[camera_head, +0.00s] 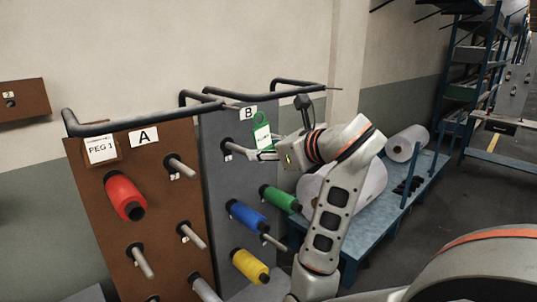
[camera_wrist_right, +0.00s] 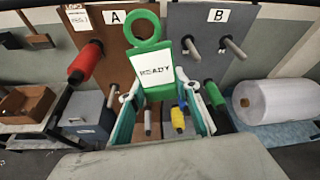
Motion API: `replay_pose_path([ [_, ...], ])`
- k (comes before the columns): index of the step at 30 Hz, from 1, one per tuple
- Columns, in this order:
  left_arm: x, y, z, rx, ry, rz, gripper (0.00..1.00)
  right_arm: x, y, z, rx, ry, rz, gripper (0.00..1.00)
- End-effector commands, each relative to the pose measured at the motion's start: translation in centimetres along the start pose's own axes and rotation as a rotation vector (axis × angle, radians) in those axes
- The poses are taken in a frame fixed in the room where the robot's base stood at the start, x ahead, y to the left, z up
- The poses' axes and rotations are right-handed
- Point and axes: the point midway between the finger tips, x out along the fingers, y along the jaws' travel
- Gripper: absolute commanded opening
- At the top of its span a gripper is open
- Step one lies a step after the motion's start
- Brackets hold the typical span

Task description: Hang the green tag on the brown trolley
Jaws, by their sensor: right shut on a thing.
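The green tag (camera_head: 262,136) has a ring on top and a white label; the label reads READY in the wrist view (camera_wrist_right: 155,70). My right gripper (camera_head: 258,154) is shut on the tag's lower part, holding it upright with the ring free, in front of the grey trolley B (camera_head: 222,180). The gripper's fingers (camera_wrist_right: 161,95) flank the tag in the wrist view. The brown trolley (camera_head: 88,180), marked A, stands left of the tag, with bare pegs, a red spool (camera_head: 125,196) and a dark top bar (camera_head: 145,122). My left gripper is not in view.
Trolley B carries blue (camera_head: 248,215), green (camera_head: 280,198) and yellow (camera_head: 250,265) spools below the tag. A white card (camera_head: 101,149) reading PEG 1 hangs at the brown trolley's upper left. White rolls (camera_head: 370,185) lie on a blue bench at the right.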

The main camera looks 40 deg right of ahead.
Motion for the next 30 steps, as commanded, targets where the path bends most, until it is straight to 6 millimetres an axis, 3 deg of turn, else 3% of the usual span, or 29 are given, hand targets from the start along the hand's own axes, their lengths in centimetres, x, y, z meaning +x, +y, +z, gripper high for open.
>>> replay_pose_path([
  [18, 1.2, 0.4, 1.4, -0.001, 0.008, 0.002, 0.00, 4.8, 0.1, 1.7, -0.001, 0.000, 0.000, 0.06],
  [30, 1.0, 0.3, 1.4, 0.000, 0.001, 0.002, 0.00, 4.5, -0.1, 2.2, 0.000, 0.000, -0.002, 0.06],
])
